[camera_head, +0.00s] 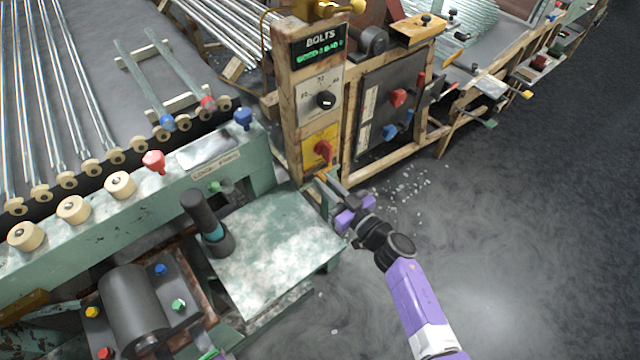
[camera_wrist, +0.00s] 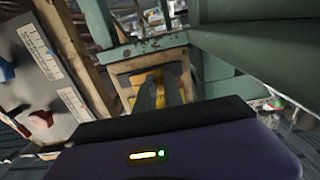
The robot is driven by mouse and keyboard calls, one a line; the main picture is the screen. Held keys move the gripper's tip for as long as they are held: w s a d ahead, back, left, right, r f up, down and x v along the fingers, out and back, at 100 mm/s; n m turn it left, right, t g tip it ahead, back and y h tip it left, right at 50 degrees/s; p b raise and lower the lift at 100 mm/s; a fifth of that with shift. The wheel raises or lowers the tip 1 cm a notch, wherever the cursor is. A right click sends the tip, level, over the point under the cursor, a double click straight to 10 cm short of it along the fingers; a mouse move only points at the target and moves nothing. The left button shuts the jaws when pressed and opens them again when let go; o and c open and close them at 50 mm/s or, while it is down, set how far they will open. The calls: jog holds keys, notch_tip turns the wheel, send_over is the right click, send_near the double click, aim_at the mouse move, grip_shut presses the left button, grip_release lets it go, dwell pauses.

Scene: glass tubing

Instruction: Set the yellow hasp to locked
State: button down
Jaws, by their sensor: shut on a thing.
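My gripper (camera_head: 324,178) reaches to the foot of the wooden post, just below the yellow plate with the red knob. In the wrist view my two grey fingers (camera_wrist: 159,85) point away in front of a small wood-framed panel. The yellow hasp (camera_wrist: 159,97) shows as a yellow patch between and around the fingers, which are shut on it. The fingers hide most of it, so I cannot tell its position. In the head view only a small orange-yellow bit shows at the fingertips.
The wooden post (camera_head: 292,110) carries a BOLTS display (camera_head: 319,47), a black dial (camera_head: 326,99) and a red knob (camera_head: 323,149) on a yellow plate. A green bench (camera_head: 265,240) stands close left of my gripper. A dark panel with knobs (camera_head: 385,115) stands right. The floor at right is open.

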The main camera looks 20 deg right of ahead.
jog(key=shift+w+d, duration=0.1)
jog(key=shift+d, duration=0.3)
jog(key=c, duration=1.4)
grip_release()
jog(key=shift+c, duration=0.2)
jog(key=p+v, duration=0.1)
jog(key=v, duration=0.6)
jog(key=shift+s, duration=0.4)
jog(key=shift+d, duration=0.15)
